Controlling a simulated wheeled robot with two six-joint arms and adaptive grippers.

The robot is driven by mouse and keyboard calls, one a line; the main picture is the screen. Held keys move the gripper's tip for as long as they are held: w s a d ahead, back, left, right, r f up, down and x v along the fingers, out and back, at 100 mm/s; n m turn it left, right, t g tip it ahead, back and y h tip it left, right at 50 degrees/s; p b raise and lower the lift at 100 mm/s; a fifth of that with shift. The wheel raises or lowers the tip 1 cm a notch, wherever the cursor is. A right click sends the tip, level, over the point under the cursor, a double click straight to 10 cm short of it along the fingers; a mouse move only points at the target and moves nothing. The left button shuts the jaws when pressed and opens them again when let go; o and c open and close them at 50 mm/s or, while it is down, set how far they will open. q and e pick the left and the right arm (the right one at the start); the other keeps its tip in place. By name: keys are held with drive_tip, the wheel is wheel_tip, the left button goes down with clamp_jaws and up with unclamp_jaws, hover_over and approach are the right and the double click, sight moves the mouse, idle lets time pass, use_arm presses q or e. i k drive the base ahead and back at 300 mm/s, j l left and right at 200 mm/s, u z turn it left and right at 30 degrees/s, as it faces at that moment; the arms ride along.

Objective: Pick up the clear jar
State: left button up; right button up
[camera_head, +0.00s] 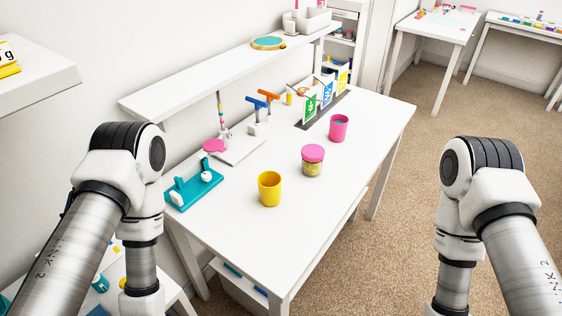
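The clear jar (312,170) stands upright on the white table (245,237). It has a pink lid and small yellowish contents showing through its side. It stands between a yellow cup (269,188) and a pink cup (339,128), apart from both. In the head view my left arm comes in at the left and my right arm at the right. Both arms bend downward, and neither gripper shows in the picture. Nothing of mine touches the jar.
A teal stand (194,190) sits at the table's left edge. Behind it are a pink disc (214,145) and tools with orange and blue handles (263,97). A raised shelf (215,70) runs along the back. The table's front right is clear.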

sight(309, 170)
drive_tip(key=i+l+u, duration=0.2)
drive_tip(key=l+u, duration=0.2)
drive_tip(key=i+l+u, duration=0.1)
drive_tip(key=l+u, duration=0.75)
drive_tip(key=i+l, duration=0.05)
